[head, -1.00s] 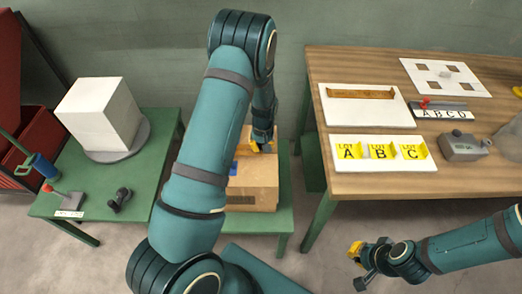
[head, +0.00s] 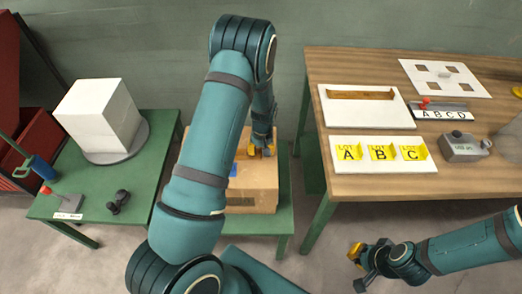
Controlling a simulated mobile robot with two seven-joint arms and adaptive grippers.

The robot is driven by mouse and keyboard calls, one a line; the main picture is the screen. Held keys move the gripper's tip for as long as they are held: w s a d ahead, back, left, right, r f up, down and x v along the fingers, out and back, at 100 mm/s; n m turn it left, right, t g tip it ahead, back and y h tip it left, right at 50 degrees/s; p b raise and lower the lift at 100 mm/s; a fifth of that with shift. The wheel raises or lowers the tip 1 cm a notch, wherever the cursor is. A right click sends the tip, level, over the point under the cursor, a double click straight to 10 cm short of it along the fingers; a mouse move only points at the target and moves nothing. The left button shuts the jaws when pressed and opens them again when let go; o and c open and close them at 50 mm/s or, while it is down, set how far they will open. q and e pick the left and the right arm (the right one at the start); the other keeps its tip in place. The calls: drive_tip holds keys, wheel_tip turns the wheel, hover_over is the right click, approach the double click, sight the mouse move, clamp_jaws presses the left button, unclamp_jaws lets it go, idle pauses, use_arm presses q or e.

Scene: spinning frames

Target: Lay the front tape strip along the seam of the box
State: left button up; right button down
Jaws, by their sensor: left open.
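The brown cardboard box (head: 252,194) stands on a low green stand in the middle, partly hidden behind my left arm. A small blue patch (head: 233,169) shows on its top at the left, beside the arm. My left gripper (head: 261,150) is open, pointing down at the far part of the box top. I cannot tell whether it touches the box. The seam and any tape strip there are too small or hidden to make out. My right gripper (head: 359,265) is off to the lower right, above the floor, away from the box; its jaw state is unclear.
The wooden table (head: 440,186) at right carries a slotted white board (head: 345,113), yellow lot cards (head: 381,152) and a grey device (head: 464,147). The green table (head: 150,170) at left holds a white block (head: 98,115) on a grey disc. Floor lies between.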

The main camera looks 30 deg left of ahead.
use_arm(q)
wheel_tip(320, 180, up, 11)
drive_tip(key=p, duration=0.2)
drive_tip(key=shift+m+h, duration=0.6)
drive_tip(key=s+d+f, duration=0.2)
drive_tip(key=d, duration=0.1)
drive_tip(key=s+d+f, duration=0.1)
drive_tip(key=d+f, duration=0.1)
drive_tip(key=shift+s+d+f, duration=0.1)
drive_tip(key=shift+s+d, duration=0.05)
drive_tip(key=shift+d, duration=0.05)
drive_tip(key=s+d+f+m+t+h, duration=0.2)
drive_tip(key=s+d+f+m+h, duration=0.1)
drive_tip(key=s+d, duration=1.1)
drive_tip(key=d+f, duration=0.1)
drive_tip(key=d, duration=0.1)
drive_tip(key=shift+s+d+f+m, duration=0.2)
drive_tip(key=shift+d+m, duration=0.1)
drive_tip(key=shift+d, duration=0.1)
